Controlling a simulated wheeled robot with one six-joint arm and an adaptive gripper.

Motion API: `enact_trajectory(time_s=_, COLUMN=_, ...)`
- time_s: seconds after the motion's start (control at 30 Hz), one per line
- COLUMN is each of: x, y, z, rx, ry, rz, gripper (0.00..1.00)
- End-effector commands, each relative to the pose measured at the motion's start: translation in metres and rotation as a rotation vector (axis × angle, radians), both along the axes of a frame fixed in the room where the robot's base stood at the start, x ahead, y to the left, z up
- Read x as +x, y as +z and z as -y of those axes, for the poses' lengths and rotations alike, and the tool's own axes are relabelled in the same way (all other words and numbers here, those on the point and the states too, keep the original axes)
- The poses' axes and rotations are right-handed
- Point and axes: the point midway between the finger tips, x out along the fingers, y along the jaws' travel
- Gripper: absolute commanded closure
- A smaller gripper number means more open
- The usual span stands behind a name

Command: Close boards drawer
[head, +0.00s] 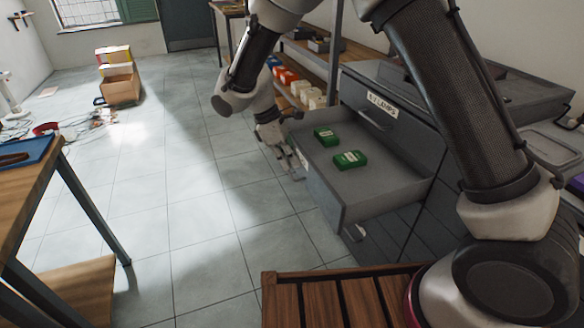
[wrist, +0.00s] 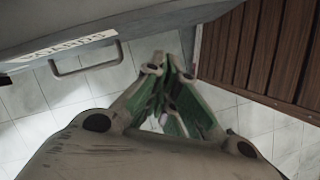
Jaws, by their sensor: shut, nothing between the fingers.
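The boards drawer (head: 338,185) is pulled out of the grey cabinet (head: 400,150) on the right, with two green boxes lying inside. Its front panel faces left toward the open floor. In the wrist view the drawer front (wrist: 140,18) crosses the top left, with a white label reading BOARDS upside down and a bar handle (wrist: 85,68) beside it. My gripper (head: 292,168) is shut and empty, just outside the drawer front on its left. In the wrist view its fingertips (wrist: 168,68) meet below the drawer front; I cannot tell if they touch it.
A shut drawer with a white label (head: 382,103) sits behind the open one. A shelf (head: 320,62) with colored bins stands beyond the cabinet. A wooden table (head: 45,190) is at left. Boxes (head: 119,85) and clutter lie on the far floor; the middle floor is clear.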

Motion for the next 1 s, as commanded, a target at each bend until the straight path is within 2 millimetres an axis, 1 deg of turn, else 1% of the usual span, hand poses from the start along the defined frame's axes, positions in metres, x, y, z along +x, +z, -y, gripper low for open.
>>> enact_trajectory(time_s=0.03, x=0.009, y=-0.016, z=-0.016, rx=-0.013, ry=0.076, rz=-0.012, gripper=1.00)
enact_trajectory(time_s=0.07, x=0.016, y=-0.023, z=-0.025, rx=-0.017, ry=0.126, rz=-0.017, gripper=1.00)
enact_trajectory(time_s=0.1, x=0.028, y=-0.030, z=-0.036, rx=-0.020, ry=0.193, rz=-0.020, gripper=1.00)
enact_trajectory(time_s=0.13, x=0.043, y=-0.030, z=-0.044, rx=-0.017, ry=0.254, rz=-0.015, gripper=1.00)
enact_trajectory(time_s=0.2, x=0.066, y=-0.011, z=-0.060, rx=-0.002, ry=0.371, rz=0.007, gripper=1.00)
enact_trajectory(time_s=0.23, x=0.070, y=-0.008, z=-0.062, rx=-0.003, ry=0.409, rz=0.006, gripper=1.00)
enact_trajectory(time_s=0.3, x=0.071, y=-0.008, z=-0.061, rx=-0.012, ry=0.473, rz=-0.014, gripper=1.00)
enact_trajectory(time_s=0.4, x=0.072, y=-0.010, z=-0.059, rx=-0.013, ry=0.513, rz=-0.032, gripper=1.00)
enact_trajectory(time_s=0.53, x=0.073, y=-0.021, z=-0.055, rx=-0.013, ry=0.518, rz=-0.036, gripper=1.00)
enact_trajectory(time_s=0.67, x=0.075, y=-0.044, z=-0.045, rx=-0.015, ry=0.516, rz=-0.037, gripper=1.00)
enact_trajectory(time_s=0.9, x=0.081, y=-0.092, z=-0.026, rx=-0.014, ry=0.514, rz=-0.036, gripper=1.00)
enact_trajectory(time_s=0.97, x=0.082, y=-0.103, z=-0.023, rx=-0.013, ry=0.515, rz=-0.036, gripper=1.00)
enact_trajectory(time_s=1.0, x=0.085, y=-0.102, z=-0.016, rx=-0.011, ry=0.512, rz=-0.034, gripper=1.00)
